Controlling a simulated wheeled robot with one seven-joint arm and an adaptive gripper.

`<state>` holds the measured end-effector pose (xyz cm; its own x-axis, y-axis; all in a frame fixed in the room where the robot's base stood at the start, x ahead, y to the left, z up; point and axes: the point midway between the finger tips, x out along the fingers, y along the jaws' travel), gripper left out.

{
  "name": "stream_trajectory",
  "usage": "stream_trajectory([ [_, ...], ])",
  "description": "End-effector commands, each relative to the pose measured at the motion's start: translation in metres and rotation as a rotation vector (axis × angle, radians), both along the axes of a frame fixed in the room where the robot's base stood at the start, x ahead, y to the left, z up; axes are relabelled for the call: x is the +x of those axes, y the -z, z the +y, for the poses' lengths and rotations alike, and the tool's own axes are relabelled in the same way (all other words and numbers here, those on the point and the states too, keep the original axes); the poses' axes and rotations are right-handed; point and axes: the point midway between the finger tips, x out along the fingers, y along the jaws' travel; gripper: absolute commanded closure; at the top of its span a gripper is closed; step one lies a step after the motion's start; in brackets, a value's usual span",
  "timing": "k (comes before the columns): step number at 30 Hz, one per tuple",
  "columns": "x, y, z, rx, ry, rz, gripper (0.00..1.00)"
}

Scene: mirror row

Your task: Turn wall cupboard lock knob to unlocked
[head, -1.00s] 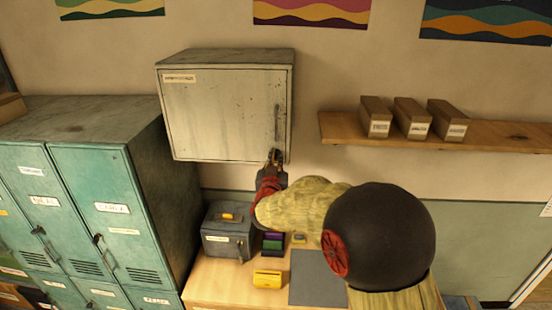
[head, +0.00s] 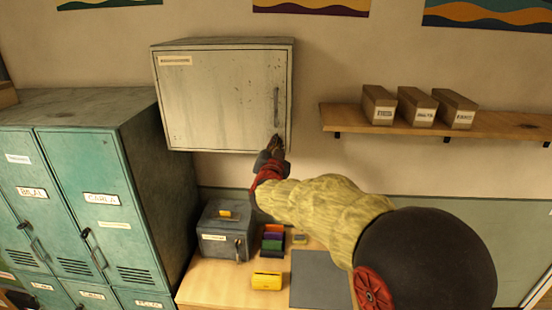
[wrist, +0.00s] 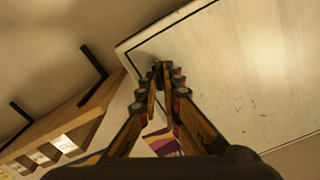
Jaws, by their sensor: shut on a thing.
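The grey wall cupboard (head: 215,100) hangs on the wall with its door shut. An upright handle (head: 276,108) is near the door's right edge. My gripper (head: 275,145) is at the door's lower right corner, just below the handle. In the wrist view my gripper (wrist: 159,80) has its fingertips closed together around the small dark lock knob (wrist: 158,67) on the cupboard door (wrist: 235,70). The fingers hide most of the knob, so its turned position cannot be told.
Teal lockers (head: 85,190) stand at left. Below, a worktop (head: 215,285) bears a grey metal box (head: 225,235), a yellow item (head: 267,281) and a dark mat (head: 318,278). A wooden shelf (head: 490,124) with labelled boxes is at right. Wall between cupboard and shelf is bare.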

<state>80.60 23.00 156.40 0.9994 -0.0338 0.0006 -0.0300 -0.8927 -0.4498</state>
Motion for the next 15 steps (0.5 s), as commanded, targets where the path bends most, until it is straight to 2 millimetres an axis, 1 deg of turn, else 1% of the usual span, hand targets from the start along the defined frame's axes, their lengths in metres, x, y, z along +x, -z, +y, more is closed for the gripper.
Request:
stream_trajectory([
  [1,-0.0002,0.0055,-0.0005,0.047,0.000,-0.005,1.00],
  [15,-0.0002,0.0059,-0.0021,0.494,-0.001,-0.018,1.00],
])
